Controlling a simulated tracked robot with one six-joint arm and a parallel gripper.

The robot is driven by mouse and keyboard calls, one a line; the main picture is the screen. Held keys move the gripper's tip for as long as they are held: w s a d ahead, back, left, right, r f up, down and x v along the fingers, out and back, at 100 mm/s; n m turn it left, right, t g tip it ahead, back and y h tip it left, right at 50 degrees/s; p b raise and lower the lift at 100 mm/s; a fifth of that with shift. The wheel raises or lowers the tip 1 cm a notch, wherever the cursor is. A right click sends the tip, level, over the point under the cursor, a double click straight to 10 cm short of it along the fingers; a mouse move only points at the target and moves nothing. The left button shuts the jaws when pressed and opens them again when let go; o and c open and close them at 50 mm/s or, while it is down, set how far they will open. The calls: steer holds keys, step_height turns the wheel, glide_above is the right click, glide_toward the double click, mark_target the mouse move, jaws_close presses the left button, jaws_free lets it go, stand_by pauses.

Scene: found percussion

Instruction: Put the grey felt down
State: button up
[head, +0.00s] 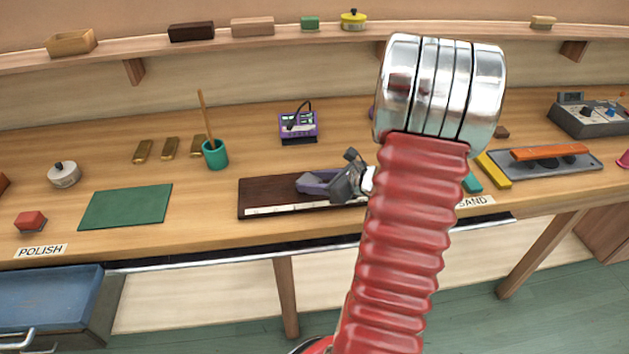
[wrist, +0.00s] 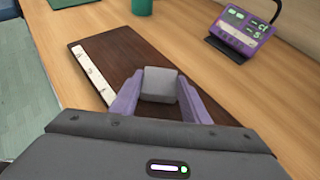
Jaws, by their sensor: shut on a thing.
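My gripper (head: 312,184) is shut, its purple fingers over the dark brown board (head: 262,192) in the middle of the bench. In the wrist view, the fingers (wrist: 160,90) hold a small grey block (wrist: 160,77), which looks like the grey felt, one finger on each side. The dark board (wrist: 112,58) lies beneath and beyond it, with a marked white strip along one edge. I cannot tell whether the block touches the board. In the head view, the block cannot be made out from the fingers and the grey gripper body.
A purple device (head: 299,124) stands behind the board. A teal cup (head: 215,154) with a stick stands to the left. A green mat (head: 126,206) lies farther left. A grey tray (head: 560,165) with an orange bar is at right. Bare wood shows between mat and board.

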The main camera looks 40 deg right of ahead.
steer(key=shift+f, duration=0.1)
steer(key=o, duration=1.1)
steer(key=shift+s+d+r, duration=0.15)
steer(key=shift+s+r, duration=0.3)
steer(key=shift+s, duration=0.1)
steer(key=v, duration=1.1)
steer(key=shift+w, duration=0.15)
